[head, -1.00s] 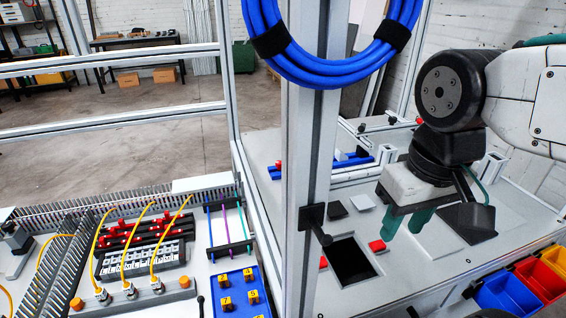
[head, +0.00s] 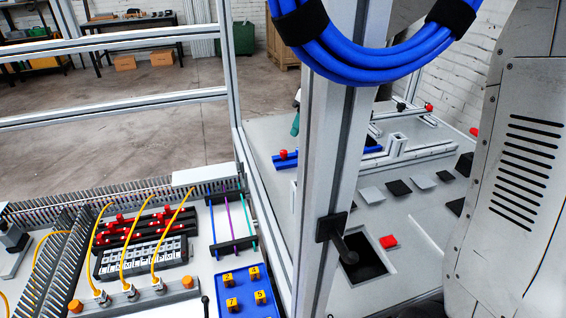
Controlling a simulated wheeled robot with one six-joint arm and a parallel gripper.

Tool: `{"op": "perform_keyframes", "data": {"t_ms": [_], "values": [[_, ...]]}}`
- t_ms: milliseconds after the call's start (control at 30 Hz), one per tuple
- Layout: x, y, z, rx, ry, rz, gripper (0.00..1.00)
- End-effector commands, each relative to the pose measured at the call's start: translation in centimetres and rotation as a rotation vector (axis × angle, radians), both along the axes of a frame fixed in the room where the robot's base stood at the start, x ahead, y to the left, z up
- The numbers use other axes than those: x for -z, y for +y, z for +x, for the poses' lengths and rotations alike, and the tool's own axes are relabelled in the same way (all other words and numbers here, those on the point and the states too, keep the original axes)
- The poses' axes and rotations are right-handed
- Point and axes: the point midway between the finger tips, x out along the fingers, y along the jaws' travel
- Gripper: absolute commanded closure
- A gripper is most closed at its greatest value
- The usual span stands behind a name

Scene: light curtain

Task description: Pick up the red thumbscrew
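A red knob (head: 283,154), which looks like a thumbscrew, sits on the left end of a blue rail (head: 300,160) on the far table. Another red knob (head: 430,107) is on a bar farther back, and a small red piece (head: 474,131) shows at the right. I cannot tell from looks alone which is the red thumbscrew meant. A teal fingertip of my gripper (head: 295,124) shows at the left edge of the aluminium post, above and just beyond the red knob in the picture. The post hides the rest of my gripper, so its opening and any contents are unseen.
The aluminium post (head: 330,190) stands in front of the table, with a blue cable coil (head: 375,68) on it and a dark handle (head: 335,228). Dark and light tiles (head: 398,188) lie right.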

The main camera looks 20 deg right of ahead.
Motion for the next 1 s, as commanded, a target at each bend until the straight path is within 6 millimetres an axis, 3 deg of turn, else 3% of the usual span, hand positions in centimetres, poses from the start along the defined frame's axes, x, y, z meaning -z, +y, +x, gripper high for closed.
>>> {"op": "perform_keyframes", "data": {"t_ms": [100, 300, 767, 1000], "values": [[3.5, -0.5, 4.6, -0.061, -0.031, 0.0, 0.51], [7.2, -1.1, 8.9, -0.127, -0.077, -0.007, 0.51], [11.3, -0.1, 10.7, -0.148, -0.088, -0.01, 0.51], [14.5, 1.2, 11.4, -0.147, -0.087, -0.01, 0.51]]}}
